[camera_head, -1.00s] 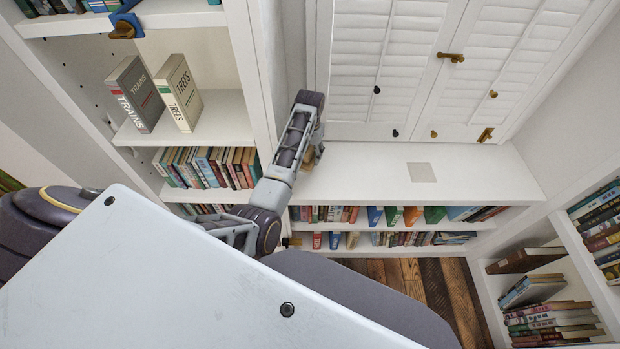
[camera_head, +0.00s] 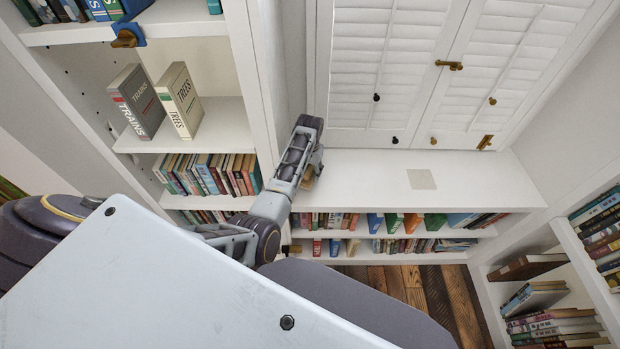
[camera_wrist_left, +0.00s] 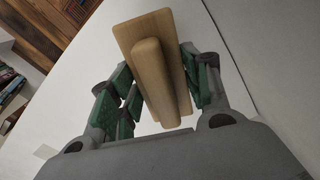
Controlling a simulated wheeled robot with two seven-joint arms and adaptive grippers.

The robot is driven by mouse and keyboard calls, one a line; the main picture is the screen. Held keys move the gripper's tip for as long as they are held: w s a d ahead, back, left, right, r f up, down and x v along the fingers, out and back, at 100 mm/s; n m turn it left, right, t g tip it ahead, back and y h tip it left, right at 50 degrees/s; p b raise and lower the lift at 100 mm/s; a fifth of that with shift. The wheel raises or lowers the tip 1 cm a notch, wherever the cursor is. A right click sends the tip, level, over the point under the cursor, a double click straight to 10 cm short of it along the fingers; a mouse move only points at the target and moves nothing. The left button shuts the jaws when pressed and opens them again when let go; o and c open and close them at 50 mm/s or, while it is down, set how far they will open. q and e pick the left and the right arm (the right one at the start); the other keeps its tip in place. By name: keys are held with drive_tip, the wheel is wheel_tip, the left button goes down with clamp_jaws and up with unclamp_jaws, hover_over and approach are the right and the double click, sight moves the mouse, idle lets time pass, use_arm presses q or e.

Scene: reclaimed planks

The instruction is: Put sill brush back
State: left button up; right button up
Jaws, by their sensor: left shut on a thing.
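My left gripper (camera_wrist_left: 155,90) is shut on the sill brush (camera_wrist_left: 152,65), a pale wooden block with a rounded raised grip along its middle. In the left wrist view the green-padded fingers stand on both sides of the grip. In the head view the left gripper (camera_head: 309,172) is at the left end of the white sill (camera_head: 370,172), and a small tan part of the brush (camera_head: 309,180) shows beside it. I cannot tell whether the brush touches the sill. A pale beige square (camera_head: 421,179) lies flat on the sill to the right. My right gripper is out of view.
White louvred shutters (camera_head: 385,75) with brass latches stand behind the sill. A white bookcase upright (camera_head: 250,75) is close on the left, with books TRAINS (camera_head: 136,100) and TREES (camera_head: 179,100). Book shelves run below the sill. The sill's middle and right are clear apart from the square.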

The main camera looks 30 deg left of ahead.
sight(310, 177)
use_arm(q)
drive_tip(key=shift+f, duration=0.1)
drive_tip(key=shift+f, duration=1.85)
drive_tip(key=shift+f, duration=0.1)
drive_tip(key=o, duration=1)
drive_tip(key=shift+o, duration=0.2)
wheel_tip(310, 177, up, 12)
drive_tip(key=shift+r, duration=0.15)
